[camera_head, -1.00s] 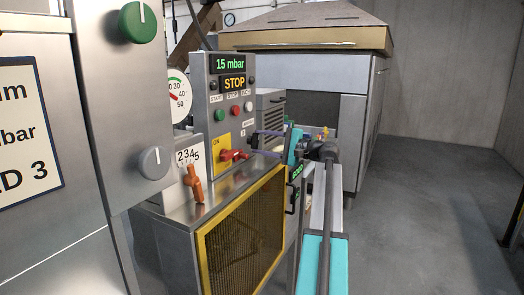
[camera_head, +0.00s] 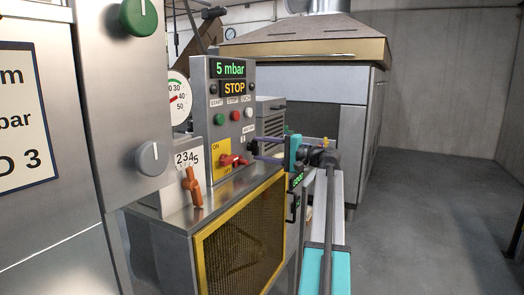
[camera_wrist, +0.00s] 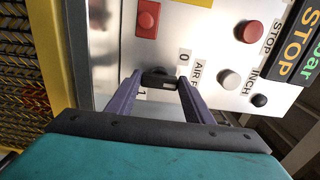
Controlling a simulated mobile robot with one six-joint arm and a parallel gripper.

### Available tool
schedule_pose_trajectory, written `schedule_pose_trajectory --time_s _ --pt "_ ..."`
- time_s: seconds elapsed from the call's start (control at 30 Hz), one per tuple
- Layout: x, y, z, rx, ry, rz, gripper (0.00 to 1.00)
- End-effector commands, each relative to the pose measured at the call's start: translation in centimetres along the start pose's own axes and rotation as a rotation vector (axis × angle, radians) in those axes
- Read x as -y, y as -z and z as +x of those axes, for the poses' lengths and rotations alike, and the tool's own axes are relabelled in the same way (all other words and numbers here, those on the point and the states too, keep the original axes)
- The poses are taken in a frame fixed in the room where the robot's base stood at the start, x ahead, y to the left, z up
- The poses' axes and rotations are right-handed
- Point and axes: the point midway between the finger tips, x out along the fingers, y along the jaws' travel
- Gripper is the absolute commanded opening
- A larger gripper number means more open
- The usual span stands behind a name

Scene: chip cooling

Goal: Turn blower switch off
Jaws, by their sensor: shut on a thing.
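A small black knob (camera_wrist: 160,79) sits on the metal control panel, with "0" and "1" marks beside it and a partly hidden label starting "AIR F". My gripper (camera_head: 254,147) reaches the panel's right side from the right in the head view. In the wrist view its two purple fingers (camera_wrist: 159,85) are shut on the black knob, one on each side. I cannot tell for sure which mark the knob points to. The panel display (camera_head: 229,69) reads "5 mbar", with "STOP" (camera_head: 233,88) below it.
A red handle (camera_head: 232,160) on a yellow plate is just left of my gripper. An orange lever (camera_head: 192,186), a round gauge (camera_head: 179,100) and a yellow-framed mesh guard (camera_head: 240,240) are close by. Open floor (camera_head: 430,220) lies right.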

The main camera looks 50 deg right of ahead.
Motion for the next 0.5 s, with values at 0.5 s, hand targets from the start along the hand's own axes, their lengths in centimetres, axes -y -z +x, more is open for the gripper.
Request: schedule_pose_trajectory --time_s 0.5 --pt "-0.04 -0.01 -0.18 0.0 -0.001 -0.001 0.66"
